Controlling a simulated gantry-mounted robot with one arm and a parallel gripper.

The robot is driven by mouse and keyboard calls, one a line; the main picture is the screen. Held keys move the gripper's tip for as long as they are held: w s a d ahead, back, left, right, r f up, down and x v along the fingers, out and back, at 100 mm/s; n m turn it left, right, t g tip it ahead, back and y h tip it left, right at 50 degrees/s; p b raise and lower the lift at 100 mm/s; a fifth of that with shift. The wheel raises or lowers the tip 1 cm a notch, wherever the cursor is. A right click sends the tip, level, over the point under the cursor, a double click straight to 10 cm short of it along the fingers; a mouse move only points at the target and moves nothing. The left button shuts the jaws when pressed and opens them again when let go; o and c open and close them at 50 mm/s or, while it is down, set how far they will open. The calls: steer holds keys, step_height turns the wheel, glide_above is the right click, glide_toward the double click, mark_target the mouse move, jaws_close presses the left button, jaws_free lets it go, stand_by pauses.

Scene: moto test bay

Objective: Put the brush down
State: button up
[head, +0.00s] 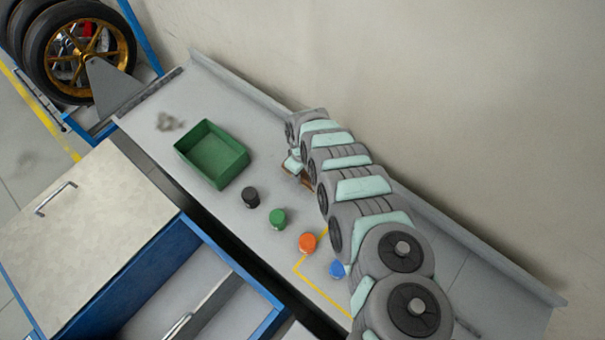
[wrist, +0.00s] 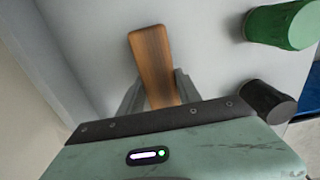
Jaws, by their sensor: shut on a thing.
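The brush shows as a brown wooden handle (wrist: 152,62) in the wrist view, between the two grey fingers of my gripper (wrist: 157,90). My gripper is shut on it. Bristles cannot be made out. In the head view my gripper (head: 293,166) is over the grey bench top, near its back side. A small brown part of the brush (head: 304,179) shows beside it; my arm hides the rest. I cannot tell whether the brush touches the bench.
On the bench (head: 225,95) stand a green bin (head: 222,167), a black cap (head: 251,197), a green cap (head: 278,219), an orange cap (head: 308,243) and a blue cap (head: 337,269). A yellow line (head: 318,292) marks the bench near the last two. The bench's far left end is mostly clear.

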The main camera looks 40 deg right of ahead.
mark_target(303, 173)
steer(key=shift+s+f, duration=0.15)
steer(key=shift+f, duration=0.35)
steer(key=shift+f, duration=0.25)
steer(key=o, duration=1.2)
steer(key=shift+r, duration=0.1)
steer(key=shift+d+r, duration=0.1)
steer(key=shift+r, duration=0.5)
step_height(303, 173, up, 11)
steer(key=shift+r, duration=0.1)
